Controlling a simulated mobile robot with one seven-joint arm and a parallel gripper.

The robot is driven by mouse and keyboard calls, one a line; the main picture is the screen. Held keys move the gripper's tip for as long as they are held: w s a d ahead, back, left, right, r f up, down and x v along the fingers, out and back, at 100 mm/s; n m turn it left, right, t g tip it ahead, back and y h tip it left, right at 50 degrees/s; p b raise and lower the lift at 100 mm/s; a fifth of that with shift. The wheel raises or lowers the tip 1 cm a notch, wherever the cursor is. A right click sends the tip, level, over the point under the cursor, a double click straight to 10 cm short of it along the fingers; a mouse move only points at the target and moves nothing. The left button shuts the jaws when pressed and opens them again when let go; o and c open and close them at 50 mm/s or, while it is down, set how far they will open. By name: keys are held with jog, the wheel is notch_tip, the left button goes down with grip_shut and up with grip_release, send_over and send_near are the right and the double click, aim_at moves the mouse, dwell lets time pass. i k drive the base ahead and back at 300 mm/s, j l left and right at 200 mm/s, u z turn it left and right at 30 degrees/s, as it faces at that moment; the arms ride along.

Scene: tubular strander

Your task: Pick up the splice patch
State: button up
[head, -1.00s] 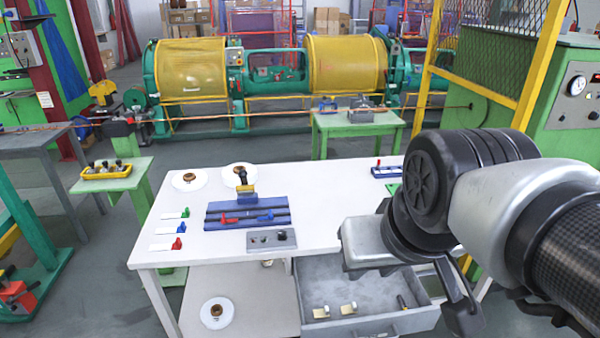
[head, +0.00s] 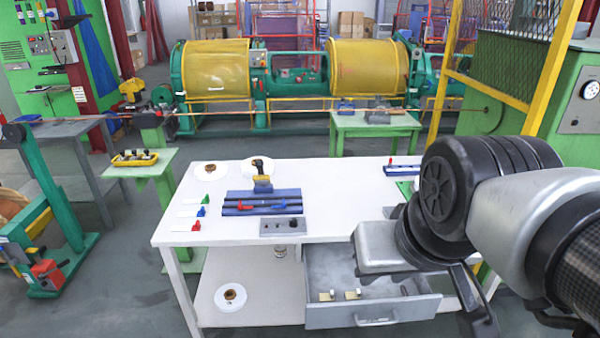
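I cannot tell for sure which thing is the splice patch. Three pale flat strips lie at the left of the white table, with a green tab (head: 208,197), a blue tab (head: 200,211) and a red tab (head: 196,225). Two small tan pieces (head: 327,296) (head: 352,295) lie in the open grey drawer (head: 375,314), with a dark item partly seen at its right. My gripper (head: 474,300) appears as dark parts hanging at the lower right, beside the drawer's right side. Its fingertips are not clear, and I see nothing held.
The white table (head: 330,200) carries a blue fixture (head: 235,209) with a yellow-and-black tool, a grey plate (head: 283,227) and two white spools. Another spool (head: 230,297) is on the lower shelf. A yellow mesh guard stands at right. The table's middle is clear.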

aim_at(324, 296)
jog(key=i, duration=0.4)
jog(key=k, duration=0.4)
jog(key=i+j+z, duration=0.6)
jog(key=j, duration=0.2)
